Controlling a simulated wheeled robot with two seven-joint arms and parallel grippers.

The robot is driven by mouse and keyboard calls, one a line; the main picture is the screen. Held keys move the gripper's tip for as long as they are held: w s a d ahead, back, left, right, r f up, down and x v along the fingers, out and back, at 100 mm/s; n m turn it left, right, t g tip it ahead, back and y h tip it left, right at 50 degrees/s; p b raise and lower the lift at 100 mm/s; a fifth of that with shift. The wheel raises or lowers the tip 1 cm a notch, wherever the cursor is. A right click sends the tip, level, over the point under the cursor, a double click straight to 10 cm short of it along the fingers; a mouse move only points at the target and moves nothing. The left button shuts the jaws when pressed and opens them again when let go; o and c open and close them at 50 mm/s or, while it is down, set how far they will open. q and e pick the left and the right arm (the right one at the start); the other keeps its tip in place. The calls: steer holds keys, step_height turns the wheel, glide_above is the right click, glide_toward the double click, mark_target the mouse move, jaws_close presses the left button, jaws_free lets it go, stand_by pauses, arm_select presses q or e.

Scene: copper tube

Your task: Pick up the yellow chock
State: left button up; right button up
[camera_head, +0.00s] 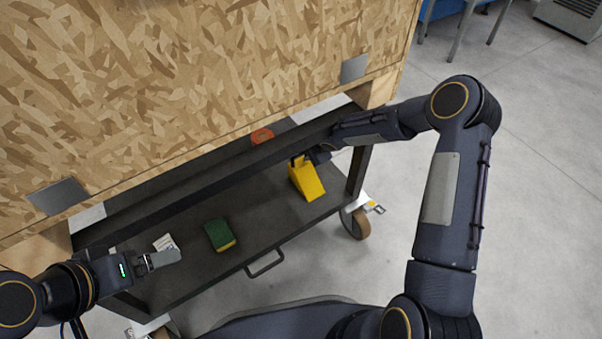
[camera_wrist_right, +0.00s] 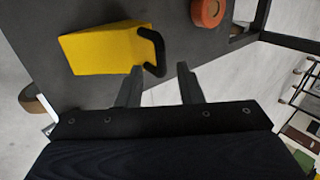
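The yellow chock (camera_head: 307,180) is a wedge with a black loop handle and sits on the dark cart shelf at its right end. In the right wrist view the chock (camera_wrist_right: 98,50) lies left of my fingers, and its black handle (camera_wrist_right: 153,45) reaches toward the gap between the fingertips. My right gripper (camera_wrist_right: 160,68) is open, with its left finger close to the handle; I cannot tell whether they touch. In the head view its fingers are largely hidden near the handle. My left gripper (camera_head: 165,260) is over the front left of the shelf, away from the chock; its opening is unclear.
A green and yellow sponge (camera_head: 220,236) and a white item (camera_head: 165,243) lie on the cart shelf (camera_head: 260,220). An orange round item (camera_head: 262,136) lies behind the chock. A large wooden crate (camera_head: 200,80) overhangs the back. A post stands at the shelf's right end.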

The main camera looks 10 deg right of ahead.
mark_target(300, 153)
steer(key=b+x, duration=0.1)
steer(key=x, duration=0.5)
jaws_close()
steer(key=shift+r, duration=0.1)
